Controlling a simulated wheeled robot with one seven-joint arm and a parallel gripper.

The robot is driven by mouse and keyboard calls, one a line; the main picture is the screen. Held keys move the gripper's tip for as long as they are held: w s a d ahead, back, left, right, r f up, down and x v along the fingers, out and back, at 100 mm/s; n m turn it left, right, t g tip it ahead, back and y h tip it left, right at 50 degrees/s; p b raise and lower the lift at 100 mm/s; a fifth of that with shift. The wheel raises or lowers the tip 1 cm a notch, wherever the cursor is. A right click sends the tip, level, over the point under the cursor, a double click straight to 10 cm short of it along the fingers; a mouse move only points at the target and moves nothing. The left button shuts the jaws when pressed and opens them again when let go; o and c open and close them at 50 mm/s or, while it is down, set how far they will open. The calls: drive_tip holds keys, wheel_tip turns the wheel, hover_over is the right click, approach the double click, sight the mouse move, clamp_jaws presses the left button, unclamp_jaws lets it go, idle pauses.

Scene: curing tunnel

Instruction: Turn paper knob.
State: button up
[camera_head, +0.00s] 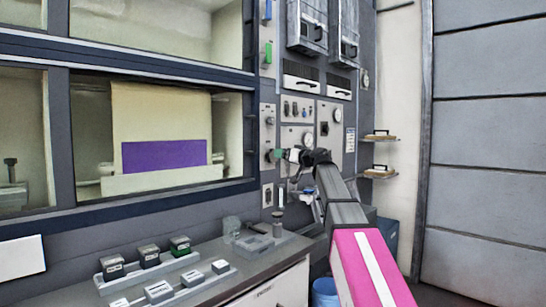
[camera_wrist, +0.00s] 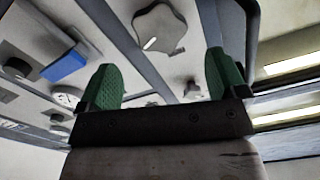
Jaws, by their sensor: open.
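A grey lobed knob (camera_wrist: 160,27) with a short white mark shows on a panel in the wrist view, at the top centre. I see no readable label on it, so I cannot tell for sure that it is the paper knob. My gripper (camera_wrist: 165,80) is open, with its two green fingers spread wide and nothing between them. The knob appears beyond the fingertips, between their lines, and apart from them. In the head view my gripper (camera_head: 283,156) is at the control panel (camera_head: 297,138), and my arm and gripper hide part of that panel.
A smaller grey knob (camera_wrist: 192,90) and a blue part (camera_wrist: 64,64) also show in the wrist view. In the head view, a counter (camera_head: 215,292) with several small labelled boxes stands below the windows. Small shelves (camera_head: 379,174) and a blue bin (camera_head: 325,293) are near my arm.

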drive_tip(key=x, duration=0.7)
drive_tip(key=shift+w+a, duration=0.1)
drive_tip(key=shift+c, duration=0.3)
drive_tip(key=c, duration=0.9)
